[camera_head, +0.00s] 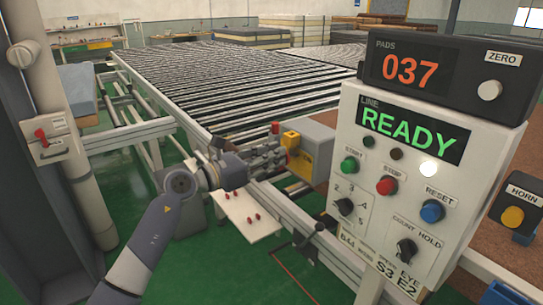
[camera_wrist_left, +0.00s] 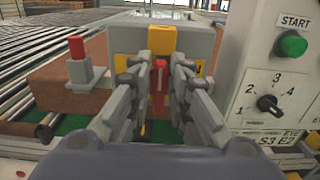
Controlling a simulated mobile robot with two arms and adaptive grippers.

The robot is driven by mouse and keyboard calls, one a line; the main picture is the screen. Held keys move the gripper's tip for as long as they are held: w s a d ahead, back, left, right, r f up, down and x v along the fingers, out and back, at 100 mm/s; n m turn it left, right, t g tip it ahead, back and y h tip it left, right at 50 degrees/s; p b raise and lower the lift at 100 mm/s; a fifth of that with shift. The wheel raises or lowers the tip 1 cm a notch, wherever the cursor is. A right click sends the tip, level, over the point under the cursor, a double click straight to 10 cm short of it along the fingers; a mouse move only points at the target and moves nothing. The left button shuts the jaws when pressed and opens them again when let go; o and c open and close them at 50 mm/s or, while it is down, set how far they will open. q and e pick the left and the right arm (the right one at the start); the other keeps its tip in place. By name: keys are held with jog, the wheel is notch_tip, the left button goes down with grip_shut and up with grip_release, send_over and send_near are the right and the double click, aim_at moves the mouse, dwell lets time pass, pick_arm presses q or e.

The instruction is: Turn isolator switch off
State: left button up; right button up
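A grey box with a yellow front (camera_head: 298,150) stands at the edge of the roller conveyor in the head view; I take it as the isolator. In the left wrist view the grey housing (camera_wrist_left: 195,43) is straight ahead, with an upright red handle (camera_wrist_left: 159,77) on its front. My left gripper (camera_head: 283,158) is right in front of it. In the left wrist view its fingers (camera_wrist_left: 160,72) stand on either side of the red handle, with a narrow gap showing; I cannot tell whether they touch it. My right gripper is out of view.
A control panel (camera_head: 400,195) with buttons and knobs stands close on the right, with a pad counter (camera_head: 440,75) on top. A white plate with red pins (camera_head: 245,217) lies below the gripper. A box with a red lever (camera_head: 48,140) is on the left column.

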pick_arm(q)
grip_shut()
jog(key=shift+w+a+f+n+p, duration=0.2)
jog(key=shift+w+f+n+p, duration=0.1)
jog(key=shift+n+p, duration=2.2)
jog(key=shift+w+a+f+n+p, duration=0.3)
jog(key=shift+n+p, duration=1.25)
jog(key=shift+n, duration=1.9)
jog(key=shift+w+a+f+n+p, duration=0.15)
jog(key=shift+f+n+p, duration=0.2)
jog(key=shift+n+p, duration=2.15)
jog(key=shift+n+b, duration=0.4)
jog(key=shift+n, duration=0.25)
jog(key=o, duration=0.7)
grip_release()
jog(key=shift+c, duration=0.2)
